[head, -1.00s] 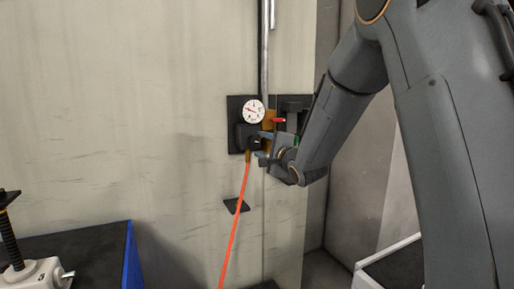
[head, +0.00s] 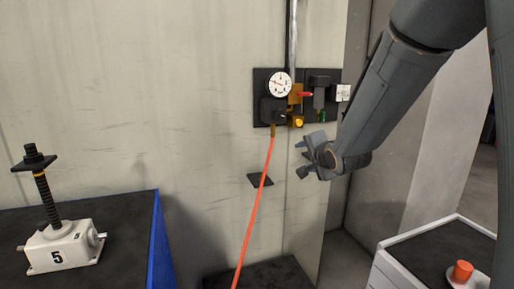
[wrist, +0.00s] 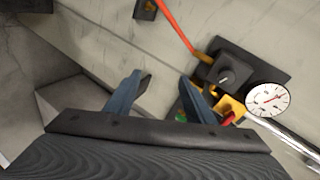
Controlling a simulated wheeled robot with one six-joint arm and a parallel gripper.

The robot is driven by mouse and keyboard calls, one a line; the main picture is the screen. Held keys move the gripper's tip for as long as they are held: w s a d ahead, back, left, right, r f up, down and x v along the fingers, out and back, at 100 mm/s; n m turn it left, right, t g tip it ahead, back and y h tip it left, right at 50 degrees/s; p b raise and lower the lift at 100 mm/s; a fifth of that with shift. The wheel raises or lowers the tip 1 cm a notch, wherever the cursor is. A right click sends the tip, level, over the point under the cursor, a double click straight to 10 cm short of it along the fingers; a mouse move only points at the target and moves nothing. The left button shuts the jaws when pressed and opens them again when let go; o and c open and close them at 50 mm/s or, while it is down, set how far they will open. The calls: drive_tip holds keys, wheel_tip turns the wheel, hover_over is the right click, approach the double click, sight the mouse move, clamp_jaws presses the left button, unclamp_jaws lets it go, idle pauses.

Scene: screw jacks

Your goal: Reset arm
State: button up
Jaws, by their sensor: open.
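My gripper (head: 302,157) is open and empty in the head view, just below and right of the wall panel with the gauge (head: 279,84). My arm reaches to it from the upper right. In the wrist view the two blue-grey fingers (wrist: 155,97) are spread apart with nothing between them. The gauge (wrist: 267,100), a black knob block (wrist: 228,73) and yellow fittings (wrist: 229,107) show beyond the right finger. An orange hose (head: 257,200) hangs from the fitting below the gauge.
A white screw jack marked 5 (head: 62,247) stands on the dark bench (head: 120,226) at left. A white-edged cabinet (head: 396,269) with an orange-red cylinder (head: 460,273) stands at lower right. A small black bracket (head: 260,180) is on the wall. A vertical pipe (head: 292,35) runs above the panel.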

drive_tip(key=s+d+f+n+g, duration=0.1)
drive_tip(key=s+f+n+g, duration=0.3)
drive_tip(key=s, duration=0.6)
drive_tip(key=s+f+n+g+h, duration=0.1)
drive_tip(key=s+f+n+g, duration=0.3)
drive_tip(key=s+f, duration=0.3)
drive_tip(key=s+d+f+n+g+h+b, duration=0.1)
drive_tip(key=s+f+n+g, duration=0.3)
drive_tip(key=s, duration=1.1)
wheel_tip(320, 180, down, 2)
drive_tip(key=shift+d+f+n, duration=0.25)
drive_tip(key=shift+d+n, duration=0.05)
drive_tip(key=shift+n, duration=0.1)
drive_tip(key=shift+c, duration=0.4)
